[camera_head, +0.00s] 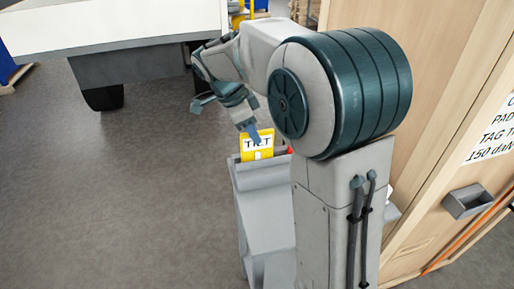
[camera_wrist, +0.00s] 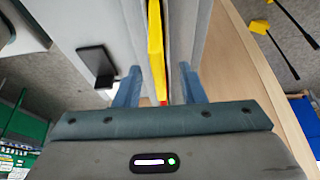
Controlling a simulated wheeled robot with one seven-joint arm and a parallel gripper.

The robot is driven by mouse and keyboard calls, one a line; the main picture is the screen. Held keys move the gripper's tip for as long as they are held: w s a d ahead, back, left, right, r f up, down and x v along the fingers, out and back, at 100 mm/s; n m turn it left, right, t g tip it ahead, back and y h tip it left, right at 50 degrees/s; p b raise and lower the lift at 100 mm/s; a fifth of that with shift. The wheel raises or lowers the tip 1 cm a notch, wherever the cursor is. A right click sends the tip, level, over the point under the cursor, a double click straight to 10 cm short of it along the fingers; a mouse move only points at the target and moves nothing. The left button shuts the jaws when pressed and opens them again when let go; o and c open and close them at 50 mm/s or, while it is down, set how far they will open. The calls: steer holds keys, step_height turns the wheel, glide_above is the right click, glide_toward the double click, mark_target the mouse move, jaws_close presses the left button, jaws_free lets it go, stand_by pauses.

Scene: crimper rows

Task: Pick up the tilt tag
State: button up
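The tilt tag (camera_head: 257,154) is a yellow piece with a white label, partly covered by a finger in the head view. It stands upright at the top of a grey stand (camera_head: 262,178). In the wrist view the tag (camera_wrist: 155,45) shows edge-on as a yellow strip. My gripper (camera_head: 227,117) is just above and to the left of the tag in the head view. In the wrist view my gripper (camera_wrist: 158,72) has its two blue fingers apart, with the tag's strip lying in line with the gap between them. No grip on the tag shows.
A wooden cabinet or panel (camera_head: 440,100) with a printed notice (camera_head: 492,135) stands close on the right. A white-topped bench (camera_head: 110,25) is at the back left. A small red part (camera_head: 290,150) is beside the tag. Open grey floor (camera_head: 120,200) lies to the left.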

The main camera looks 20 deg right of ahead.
mark_target(257, 149)
steer(key=p+x, duration=0.1)
steer(key=x, duration=0.3)
steer(key=shift+s+d+f, duration=0.1)
steer(key=shift+d+f, duration=0.1)
steer(key=shift+f, duration=0.05)
steer(key=shift+c, duration=0.3)
jaws_close()
steer(key=shift+r, duration=0.1)
